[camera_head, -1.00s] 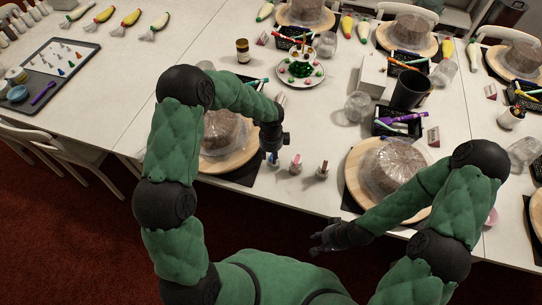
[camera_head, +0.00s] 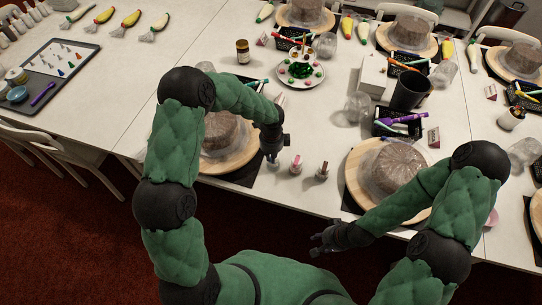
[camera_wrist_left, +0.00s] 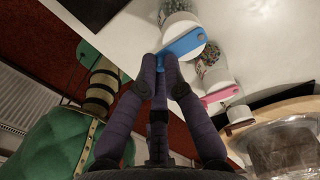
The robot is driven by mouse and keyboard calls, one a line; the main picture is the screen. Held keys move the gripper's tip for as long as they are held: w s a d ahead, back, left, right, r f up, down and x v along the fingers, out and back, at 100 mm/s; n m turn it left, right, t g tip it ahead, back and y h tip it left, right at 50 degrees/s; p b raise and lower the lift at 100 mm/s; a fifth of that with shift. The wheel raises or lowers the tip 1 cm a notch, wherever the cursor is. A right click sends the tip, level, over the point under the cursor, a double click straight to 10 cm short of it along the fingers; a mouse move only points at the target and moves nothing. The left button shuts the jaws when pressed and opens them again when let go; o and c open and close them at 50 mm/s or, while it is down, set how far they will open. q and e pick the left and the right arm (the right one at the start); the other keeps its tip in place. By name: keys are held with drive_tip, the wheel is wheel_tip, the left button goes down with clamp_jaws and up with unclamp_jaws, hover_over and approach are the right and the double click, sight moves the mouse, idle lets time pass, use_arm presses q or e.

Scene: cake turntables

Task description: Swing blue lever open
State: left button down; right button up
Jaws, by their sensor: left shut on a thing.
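The blue lever (camera_wrist_left: 184,44) sits at a small white-capped jar (camera_wrist_left: 173,8) in the left wrist view. My left gripper (camera_wrist_left: 162,72) is shut on the lever's near end, with a fingertip on each side of it. In the head view my left gripper (camera_head: 271,155) is low at the table's front edge, left of the pink-levered jar (camera_head: 296,164); it mostly hides the blue lever there. The pink lever (camera_wrist_left: 221,94) also shows in the left wrist view. My right gripper (camera_head: 322,240) hangs in front of the table, empty, its fingers apart.
A third small jar (camera_head: 322,171) stands right of the pink one. Covered cakes on wooden turntables flank the jars, the left board (camera_head: 237,160) close by my left gripper. A dark cup (camera_head: 410,91) and a plate of decorations (camera_head: 300,72) stand farther back.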

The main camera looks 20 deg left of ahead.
use_arm(q)
drive_tip(key=n, duration=0.1)
drive_tip(key=d+n+b, duration=0.1)
drive_tip(key=n, duration=0.2)
drive_tip(key=shift+w+d+n+b, duration=0.2)
drive_tip(key=shift+d+n+b, duration=0.2)
idle(1.0)
drive_tip(key=c, duration=1.3)
unclamp_jaws()
drive_tip(key=shift+c, duration=0.2)
wheel_tip(320, 180, up, 12)
